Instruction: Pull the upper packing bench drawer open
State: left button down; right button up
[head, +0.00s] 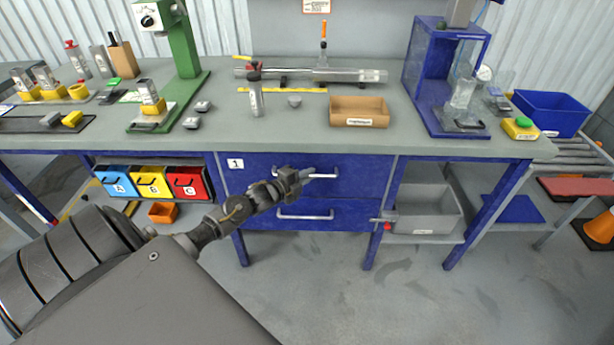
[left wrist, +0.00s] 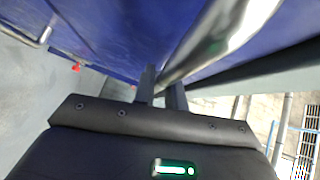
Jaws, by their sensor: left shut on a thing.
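The upper drawer (head: 352,182) is a blue front under the bench top, with a silver bar handle (head: 326,175). It looks closed, about flush with the lower drawer (head: 350,217). My left gripper (head: 303,174) is at the left part of the upper handle and is shut on it. In the left wrist view the silver handle (left wrist: 222,38) passes at the fingers of my left gripper (left wrist: 162,88), in front of the blue drawer front (left wrist: 120,30). The lower drawer has its own silver handle (head: 305,216). My right gripper is in neither view.
The grey bench top (head: 300,130) carries a tan tray (head: 359,111), a green press (head: 185,60) and a blue-framed fixture (head: 420,75). Colored bins (head: 152,182) hang left of the drawers. A grey bin (head: 425,207) stands right. The floor in front is clear.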

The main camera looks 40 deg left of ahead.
pick_arm(q)
jog(key=shift+s+d, duration=0.1)
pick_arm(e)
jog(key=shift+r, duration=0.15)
pick_arm(q)
jog(key=s+d+p, duration=0.6)
jog(key=s+d, duration=0.3)
jog(key=s, duration=0.3)
jog(key=s+d+p, duration=0.6)
jog(key=s+d, duration=0.4)
jog(key=s, duration=0.3)
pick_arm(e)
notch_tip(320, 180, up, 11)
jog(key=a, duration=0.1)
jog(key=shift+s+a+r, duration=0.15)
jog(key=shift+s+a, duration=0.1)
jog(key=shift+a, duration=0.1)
pick_arm(q)
jog(key=shift+s, duration=0.1)
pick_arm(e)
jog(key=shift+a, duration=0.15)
pick_arm(q)
jog(key=c, duration=1.5)
grip_release()
jog(key=shift+o, duration=0.2)
jog(key=shift+s, duration=0.1)
